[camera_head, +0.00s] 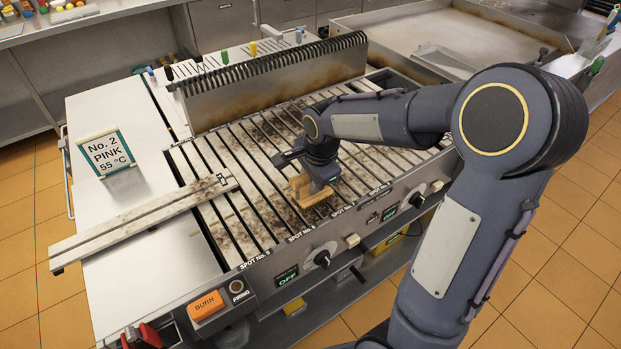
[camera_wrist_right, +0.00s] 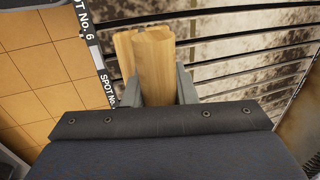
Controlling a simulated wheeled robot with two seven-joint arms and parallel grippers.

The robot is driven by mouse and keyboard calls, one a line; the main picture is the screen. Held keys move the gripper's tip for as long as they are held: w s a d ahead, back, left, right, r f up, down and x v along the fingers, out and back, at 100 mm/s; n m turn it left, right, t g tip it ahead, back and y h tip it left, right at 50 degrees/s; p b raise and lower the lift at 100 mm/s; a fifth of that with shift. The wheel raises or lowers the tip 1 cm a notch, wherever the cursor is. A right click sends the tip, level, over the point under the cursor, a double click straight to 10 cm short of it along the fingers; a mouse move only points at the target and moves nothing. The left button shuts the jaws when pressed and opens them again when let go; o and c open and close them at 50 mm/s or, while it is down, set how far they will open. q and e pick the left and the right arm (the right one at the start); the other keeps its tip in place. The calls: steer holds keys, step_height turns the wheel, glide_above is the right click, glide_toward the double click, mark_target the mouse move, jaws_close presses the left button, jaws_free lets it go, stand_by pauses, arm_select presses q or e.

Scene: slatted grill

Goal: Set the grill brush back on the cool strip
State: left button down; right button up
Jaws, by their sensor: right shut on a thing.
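The wooden grill brush (camera_head: 309,193) is at the front part of the slatted grill (camera_head: 262,195), between the jaws of my right gripper (camera_head: 318,178). In the right wrist view, the pale wooden brush (camera_wrist_right: 153,62) stands between the two grey fingers (camera_wrist_right: 158,90), which are shut on it. Its lower side is hidden, so I cannot tell whether it touches the slats. A long pale strip (camera_head: 120,232) with a groove, soiled at its right end, lies across the left bench and the grill's left edge. I cannot tell whether this is the cool strip. My left gripper is not in view.
A sign reading "No. 2 PINK 55 °C" (camera_head: 106,153) stands on the left bench. An upright plate (camera_head: 275,88) rises behind the slats. Knobs (camera_head: 322,258) and an orange BURN button (camera_head: 206,305) line the front.

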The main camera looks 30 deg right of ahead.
steer(key=shift+f+b, duration=0.55)
steer(key=shift+f, duration=0.05)
steer(key=o, duration=1)
steer(key=v, duration=0.8)
steer(key=s+a+n+t+y, duration=0.1)
steer(key=s+a+n, duration=0.1)
steer(key=s+n, duration=0.3)
steer(key=s+a+f+n+y, duration=0.1)
steer(key=s+a+n, duration=0.2)
steer(key=s+n, duration=0.2)
steer(key=s+a+f+n+t+y, duration=0.1)
steer(key=s+n, duration=0.4)
steer(key=s, duration=0.5)
steer(key=shift+a+f+n+t+y, duration=0.25)
steer(key=shift+a+n+t+y, duration=0.05)
steer(key=shift+a, duration=0.4)
